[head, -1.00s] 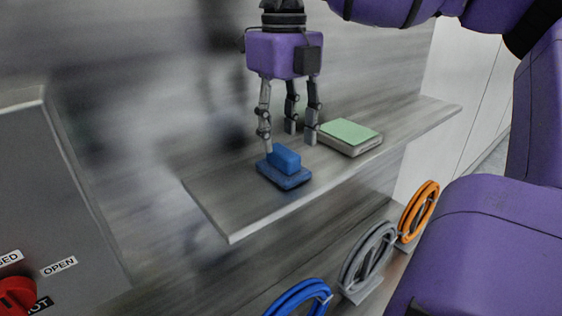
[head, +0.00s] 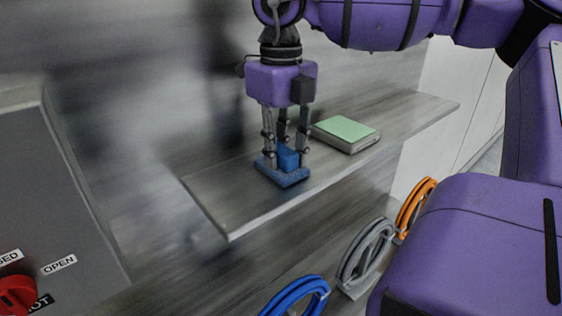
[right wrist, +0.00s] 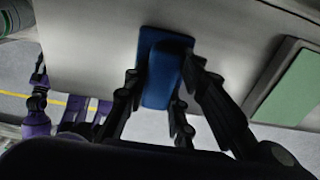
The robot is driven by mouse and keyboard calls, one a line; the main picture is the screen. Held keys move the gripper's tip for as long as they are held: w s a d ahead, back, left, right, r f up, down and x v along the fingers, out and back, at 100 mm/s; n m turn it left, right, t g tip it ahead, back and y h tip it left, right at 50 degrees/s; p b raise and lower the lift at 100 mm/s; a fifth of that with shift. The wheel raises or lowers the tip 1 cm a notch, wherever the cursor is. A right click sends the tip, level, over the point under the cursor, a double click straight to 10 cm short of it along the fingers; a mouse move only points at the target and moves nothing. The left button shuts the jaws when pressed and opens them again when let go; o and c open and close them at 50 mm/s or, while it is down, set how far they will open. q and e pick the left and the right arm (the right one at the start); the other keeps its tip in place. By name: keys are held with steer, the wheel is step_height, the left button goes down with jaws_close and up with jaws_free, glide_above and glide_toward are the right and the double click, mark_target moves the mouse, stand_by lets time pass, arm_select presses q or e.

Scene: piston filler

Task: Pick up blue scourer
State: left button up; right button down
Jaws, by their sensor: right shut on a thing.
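The blue scourer (head: 284,174) is a flat blue pad with a raised blue block on top. It sits on the grey shelf (head: 236,205), near its left end. My right gripper (head: 287,158) points down over it, with its fingers shut around the raised block. In the right wrist view the scourer (right wrist: 163,75) lies between the fingers (right wrist: 165,105). The fingers partly hide the block in the head view. The pad appears to rest on the shelf. My left gripper is not in view.
A green-topped pad (head: 346,130) lies on the shelf to the right of the scourer; it also shows in the right wrist view (right wrist: 287,85). Below the shelf are blue (head: 296,298), grey (head: 366,250) and orange (head: 414,205) coils. A grey panel with a red knob (head: 17,294) stands at left.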

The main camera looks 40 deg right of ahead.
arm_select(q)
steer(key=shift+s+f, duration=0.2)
arm_select(e)
steer(key=shift+r, duration=0.15)
steer(key=shift+r, duration=0.6)
arm_select(q)
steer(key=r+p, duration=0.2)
steer(key=p, duration=0.1)
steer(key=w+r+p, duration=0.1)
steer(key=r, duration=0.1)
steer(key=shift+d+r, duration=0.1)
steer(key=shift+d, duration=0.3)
arm_select(e)
steer(key=s+a+r, duration=0.4)
steer(key=s+r, duration=0.7)
steer(key=s, duration=0.2)
steer(key=shift+s+r, duration=0.25)
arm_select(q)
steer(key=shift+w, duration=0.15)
